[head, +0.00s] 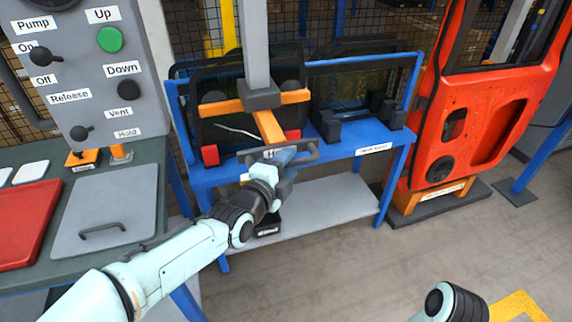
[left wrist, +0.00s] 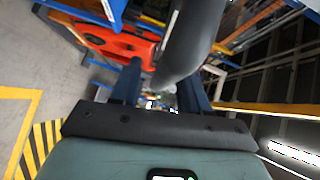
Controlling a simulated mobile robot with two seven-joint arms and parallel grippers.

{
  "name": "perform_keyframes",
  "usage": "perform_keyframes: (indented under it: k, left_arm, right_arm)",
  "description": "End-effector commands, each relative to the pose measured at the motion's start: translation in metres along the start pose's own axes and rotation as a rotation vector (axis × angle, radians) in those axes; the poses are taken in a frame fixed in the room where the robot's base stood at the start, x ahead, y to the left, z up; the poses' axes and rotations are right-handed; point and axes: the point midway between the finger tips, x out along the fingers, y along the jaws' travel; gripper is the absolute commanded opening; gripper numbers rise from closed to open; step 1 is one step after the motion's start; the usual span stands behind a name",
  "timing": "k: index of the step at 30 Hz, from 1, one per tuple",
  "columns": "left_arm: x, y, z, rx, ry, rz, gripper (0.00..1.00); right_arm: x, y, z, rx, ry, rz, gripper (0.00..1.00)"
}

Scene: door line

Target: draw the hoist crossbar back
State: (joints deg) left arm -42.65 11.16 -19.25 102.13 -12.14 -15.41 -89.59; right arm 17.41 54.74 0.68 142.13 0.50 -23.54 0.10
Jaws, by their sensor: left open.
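The hoist crossbar (head: 308,153) is a dark grey handle with a partly hidden label, at the front of the hoist's orange frame (head: 268,125). My right gripper is out of view.
A blue rack (head: 345,152) with dark-framed glass panes stands behind the hoist. An orange-red door (head: 480,110) stands on the right. On the left are a grey control panel (head: 85,70), a grey lid (head: 105,215) and a red tray (head: 25,220). The floor at front right shows clear.

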Motion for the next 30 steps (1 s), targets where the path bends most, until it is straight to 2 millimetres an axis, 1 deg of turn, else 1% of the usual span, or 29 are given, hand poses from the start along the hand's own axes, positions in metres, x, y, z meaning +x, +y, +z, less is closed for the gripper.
perform_keyframes:
  k: [4, 7, 11, 15, 18, 21, 24, 27, 30]
  left_arm:
    - [-0.003, -0.001, 0.001, 0.0, -0.002, -0.003, 0.45]
    - [-0.013, -0.003, 0.0, -0.001, 0.0, -0.005, 0.45]
    - [-0.038, -0.004, 0.0, -0.003, 0.0, -0.006, 0.45]
    - [-0.071, -0.004, 0.001, -0.005, -0.001, -0.005, 0.45]
    - [-0.093, -0.004, 0.001, -0.004, -0.002, -0.004, 0.45]
    - [-0.111, -0.002, 0.0, -0.002, -0.001, -0.002, 0.45]
    - [-0.124, -0.002, 0.001, -0.001, -0.002, -0.002, 0.45]
    - [-0.131, -0.001, 0.001, -0.001, -0.002, -0.001, 0.45]
    - [-0.134, 0.0, 0.0, 0.001, 0.0, -0.001, 0.45]
  right_arm:
    - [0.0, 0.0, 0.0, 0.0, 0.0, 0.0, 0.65]
    - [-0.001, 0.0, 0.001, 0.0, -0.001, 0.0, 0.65]
    - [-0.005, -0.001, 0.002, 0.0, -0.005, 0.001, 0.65]
    - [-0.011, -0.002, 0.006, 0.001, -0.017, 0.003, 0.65]
    - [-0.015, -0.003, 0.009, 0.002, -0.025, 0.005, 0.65]
    - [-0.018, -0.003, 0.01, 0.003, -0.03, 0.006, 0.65]
    - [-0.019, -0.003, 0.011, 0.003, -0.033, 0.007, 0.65]
    - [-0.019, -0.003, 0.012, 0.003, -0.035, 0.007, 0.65]
    - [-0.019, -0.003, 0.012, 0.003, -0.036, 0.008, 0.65]
